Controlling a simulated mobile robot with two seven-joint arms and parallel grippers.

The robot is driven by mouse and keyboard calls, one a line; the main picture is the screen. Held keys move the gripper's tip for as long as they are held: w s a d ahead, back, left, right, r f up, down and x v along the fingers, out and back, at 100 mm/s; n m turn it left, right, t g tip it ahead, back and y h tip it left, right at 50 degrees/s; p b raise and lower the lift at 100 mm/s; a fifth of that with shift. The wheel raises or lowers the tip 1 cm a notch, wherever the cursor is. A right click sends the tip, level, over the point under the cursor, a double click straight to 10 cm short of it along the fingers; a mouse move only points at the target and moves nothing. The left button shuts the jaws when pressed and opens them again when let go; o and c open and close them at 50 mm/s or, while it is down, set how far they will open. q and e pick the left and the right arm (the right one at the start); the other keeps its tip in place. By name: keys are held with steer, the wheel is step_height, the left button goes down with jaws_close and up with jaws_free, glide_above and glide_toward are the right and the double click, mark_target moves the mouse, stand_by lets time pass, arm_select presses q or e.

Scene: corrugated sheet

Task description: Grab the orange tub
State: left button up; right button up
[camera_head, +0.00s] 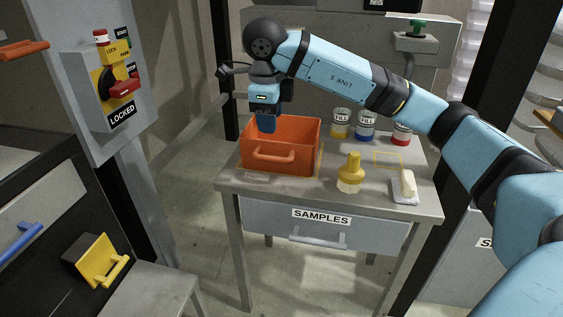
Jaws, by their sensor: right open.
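The orange tub (282,160) stands upright on the grey table, near its left end. It is an open box with an orange handle on its front wall. My right arm reaches in from the right, and my right gripper (267,124) points down at the tub's left rear part. The gripper is open. Its fingertips overlap the tub's rim in the picture, and I cannot tell whether they touch the wall. The tub's inside is mostly hidden. My left gripper is not in view.
The grey table (412,205) has a drawer (320,222) labelled SAMPLES. A lockout panel (107,90) is at left.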

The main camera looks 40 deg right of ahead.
mark_target(274, 157)
steer(key=f+b, duration=0.1)
steer(key=f, duration=0.1)
steer(key=d+f, duration=0.1)
steer(key=f, duration=0.2)
steer(key=w+f+b, duration=0.1)
steer(key=f, duration=0.2)
steer(key=shift+w+d+f+b, duration=0.1)
steer(key=shift+d+b, duration=0.2)
steer(key=f, duration=0.1)
steer(key=f+b, duration=0.1)
steer(key=f, duration=0.1)
steer(key=f+b, duration=0.1)
steer(key=shift+w+d+f, duration=0.15)
steer(key=shift+w+f, duration=0.05)
steer(key=shift+w, duration=0.15)
steer(key=shift+d+f+b, duration=0.1)
steer(key=shift+f+b, duration=0.25)
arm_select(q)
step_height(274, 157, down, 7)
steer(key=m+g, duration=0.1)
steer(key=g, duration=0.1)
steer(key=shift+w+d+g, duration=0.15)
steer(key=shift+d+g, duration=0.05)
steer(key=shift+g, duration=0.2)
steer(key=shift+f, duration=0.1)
arm_select(e)
jaws_close()
